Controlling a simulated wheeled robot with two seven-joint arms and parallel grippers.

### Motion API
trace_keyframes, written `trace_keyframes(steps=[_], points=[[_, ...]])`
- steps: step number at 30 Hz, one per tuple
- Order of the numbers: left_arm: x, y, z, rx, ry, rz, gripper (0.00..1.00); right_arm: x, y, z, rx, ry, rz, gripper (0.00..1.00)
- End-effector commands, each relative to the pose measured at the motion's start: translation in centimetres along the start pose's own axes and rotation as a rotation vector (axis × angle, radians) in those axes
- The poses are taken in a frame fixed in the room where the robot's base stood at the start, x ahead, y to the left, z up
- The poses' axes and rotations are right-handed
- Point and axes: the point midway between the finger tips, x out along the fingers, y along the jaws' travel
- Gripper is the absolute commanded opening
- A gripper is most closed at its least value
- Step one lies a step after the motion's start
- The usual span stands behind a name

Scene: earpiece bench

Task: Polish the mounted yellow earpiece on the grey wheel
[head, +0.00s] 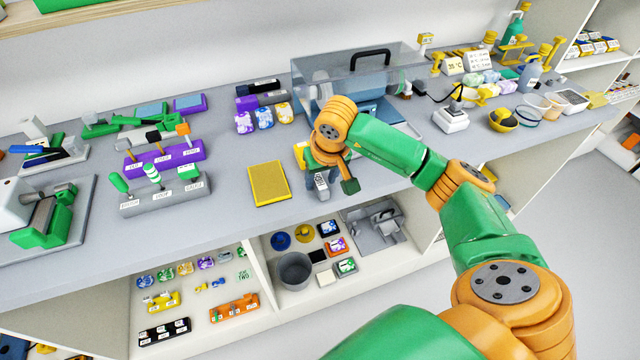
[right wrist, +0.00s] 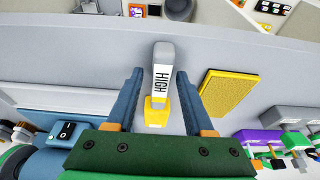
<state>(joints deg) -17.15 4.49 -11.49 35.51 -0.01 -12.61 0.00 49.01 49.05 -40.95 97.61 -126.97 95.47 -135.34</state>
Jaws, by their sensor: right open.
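Gaps show between that piece and both fingers. In the head view the gripper (head: 320,168) is over the bench's front part, and the labelled piece (head: 321,183) shows below the orange wrist. I cannot tell whether its yellow base is the mounted earpiece. A blue machine with a switch (right wrist: 67,130) stands beside the gripper; I cannot make out the grey wheel. My left gripper is not in view.
A yellow pad (head: 268,184) lies left of the gripper. A clear hood with a black handle (head: 371,57) stands behind it. Labelled tool racks (head: 165,190) are further left, and a small white device (head: 451,118) is to the right. Shelves with bins lie below the bench edge.

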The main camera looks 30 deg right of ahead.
Motion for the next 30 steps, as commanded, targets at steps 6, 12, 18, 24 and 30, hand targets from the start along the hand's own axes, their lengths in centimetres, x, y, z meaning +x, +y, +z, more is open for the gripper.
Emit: trace_keyframes(steps=[6, 12, 18, 24, 30], points=[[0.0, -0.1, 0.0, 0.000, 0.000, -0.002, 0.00, 0.0, 0.0, 0.0, 0.000, 0.000, 0.000, 0.26], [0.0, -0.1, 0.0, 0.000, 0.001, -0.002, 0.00, 0.0, 0.0, 0.0, 0.000, 0.000, 0.000, 0.00], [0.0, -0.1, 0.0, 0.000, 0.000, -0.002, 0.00, 0.0, 0.0, 0.0, 0.000, 0.001, 0.000, 0.00], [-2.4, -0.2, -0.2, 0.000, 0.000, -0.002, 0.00, -2.9, 0.0, -0.9, 0.001, 0.004, 0.000, 0.00], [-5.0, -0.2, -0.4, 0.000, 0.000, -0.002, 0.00, -6.3, 0.0, -1.9, 0.000, 0.001, 0.000, 0.00]])
